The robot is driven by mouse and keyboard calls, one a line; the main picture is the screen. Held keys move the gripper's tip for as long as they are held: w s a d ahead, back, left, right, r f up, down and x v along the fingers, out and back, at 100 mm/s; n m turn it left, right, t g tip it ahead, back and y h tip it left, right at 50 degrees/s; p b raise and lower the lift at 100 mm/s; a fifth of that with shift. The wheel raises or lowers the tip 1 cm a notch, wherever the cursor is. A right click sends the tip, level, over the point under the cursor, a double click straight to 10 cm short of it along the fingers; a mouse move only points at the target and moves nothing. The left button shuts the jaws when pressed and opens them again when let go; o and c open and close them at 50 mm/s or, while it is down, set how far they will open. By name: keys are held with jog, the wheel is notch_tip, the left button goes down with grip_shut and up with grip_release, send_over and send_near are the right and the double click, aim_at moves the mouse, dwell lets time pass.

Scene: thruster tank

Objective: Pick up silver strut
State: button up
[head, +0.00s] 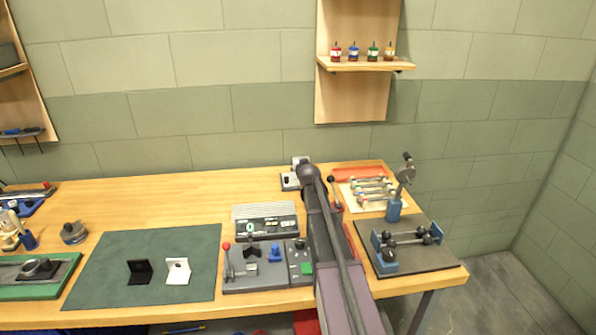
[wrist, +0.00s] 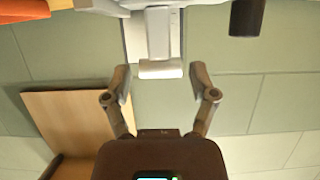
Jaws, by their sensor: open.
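My gripper (wrist: 161,72) is open in the wrist view, its two fingers apart with nothing held. A pale grey upright piece (wrist: 161,42) shows beyond and between the fingertips; I cannot tell whether it touches them. In the head view my arm reaches toward the wall and hides the gripper. Several silvery rods with coloured ends (head: 370,190) lie on a pale tray at the back right. A silvery bar with dark knobs (head: 408,240) lies across a fixture on the dark right mat (head: 425,268). I cannot tell which of these is the silver strut.
A small pale device (head: 290,181) stands near the wall, just left of my arm. A control panel (head: 243,268) and a display box (head: 265,221) are left of my arm. A blue stand (head: 394,210) rises at the right. The green mat (head: 110,245) has free room.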

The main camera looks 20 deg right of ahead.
jog(key=shift+b+x, duration=0.7)
jog(key=shift+x, duration=1.55)
jog(key=shift+c, duration=0.2)
jog(key=c, duration=0.8)
jog(key=shift+r, duration=0.15)
jog(key=shift+c, duration=0.2)
notch_tip(320, 180, up, 10)
jog(key=p, duration=1)
